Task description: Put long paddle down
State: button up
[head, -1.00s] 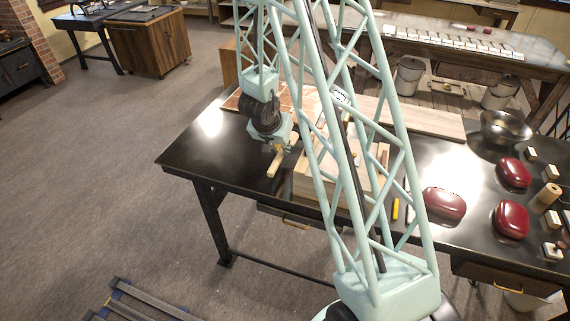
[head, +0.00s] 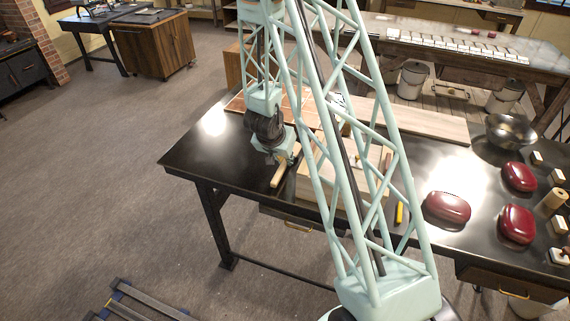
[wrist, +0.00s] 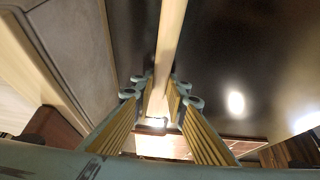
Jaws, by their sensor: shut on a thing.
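The long paddle is a pale wooden stick (head: 279,173) in the head view, near the left part of the black table's front edge. My gripper (head: 286,156) is shut on it from above. In the wrist view the paddle (wrist: 171,35) runs from the top edge down between the fingers of my gripper (wrist: 161,98). The paddle is low over the dark tabletop (head: 205,150); I cannot tell whether it touches. Its far end is hidden by the gripper.
A pale wooden box (head: 312,185) stands close to the right of the paddle, partly behind my arm. Dark red lidded boxes (head: 447,207) and a metal bowl (head: 510,131) are further right. The tabletop left of the paddle is clear.

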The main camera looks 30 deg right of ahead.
jog(key=shift+f, duration=1)
jog(key=shift+f, duration=0.15)
jog(key=o, duration=0.9)
jog(key=shift+v, duration=1.55)
jog(key=shift+p+v, duration=0.8)
jog(key=shift+v, duration=3.75)
jog(key=shift+d, duration=0.1)
